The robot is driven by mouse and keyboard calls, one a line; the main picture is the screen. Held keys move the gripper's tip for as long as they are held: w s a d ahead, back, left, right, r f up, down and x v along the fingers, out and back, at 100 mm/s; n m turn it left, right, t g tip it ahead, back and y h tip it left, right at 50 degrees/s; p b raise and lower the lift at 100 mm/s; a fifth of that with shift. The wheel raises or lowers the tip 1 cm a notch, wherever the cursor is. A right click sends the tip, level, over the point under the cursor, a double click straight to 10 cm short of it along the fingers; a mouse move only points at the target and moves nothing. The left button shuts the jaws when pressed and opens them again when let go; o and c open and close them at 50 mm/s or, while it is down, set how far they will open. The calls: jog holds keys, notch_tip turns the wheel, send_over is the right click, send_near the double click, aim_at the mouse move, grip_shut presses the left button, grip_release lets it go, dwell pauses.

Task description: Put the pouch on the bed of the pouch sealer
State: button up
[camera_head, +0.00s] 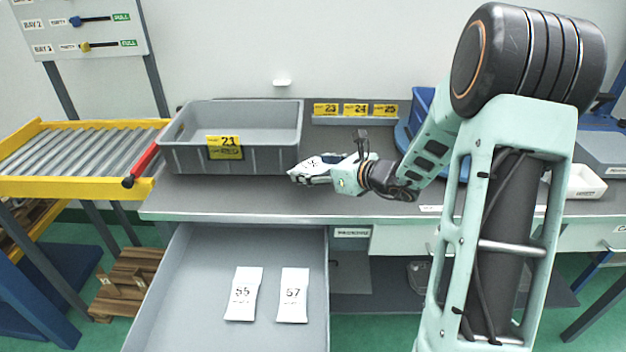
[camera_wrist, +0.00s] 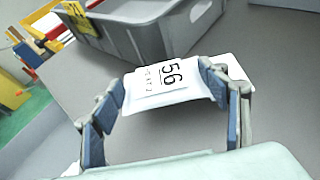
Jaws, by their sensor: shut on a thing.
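My gripper (camera_head: 308,177) is shut on a white pouch (camera_head: 316,162), held over the grey worktop in front of the grey bin. In the wrist view, the pouch (camera_wrist: 165,82) is marked 56 and spans between the two blue-padded fingers of my gripper (camera_wrist: 164,88). I cannot tell for sure which thing is the pouch sealer; a grey box-like unit (camera_head: 604,153) at the far right is partly cut off, and my arm hides part of the bench.
A grey bin (camera_head: 180,157) labelled 21 stands on the worktop (camera_head: 240,208). Below, an open drawer (camera_head: 190,300) holds white pouches 55 (camera_head: 243,294) and 57 (camera_head: 293,296). A roller conveyor (camera_head: 75,155) is at left.

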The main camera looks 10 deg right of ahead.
aim_at(313, 187)
jog(key=shift+w+a+f, duration=0.1)
jog(key=shift+w+f, duration=0.2)
jog(key=shift+f, duration=0.15)
jog(key=shift+f+b, duration=0.35)
jog(key=shift+f, duration=1.05)
jog(key=shift+f, duration=0.1)
jog(key=shift+f, duration=0.15)
jog(key=o, duration=1.2)
jog(key=shift+r, duration=0.2)
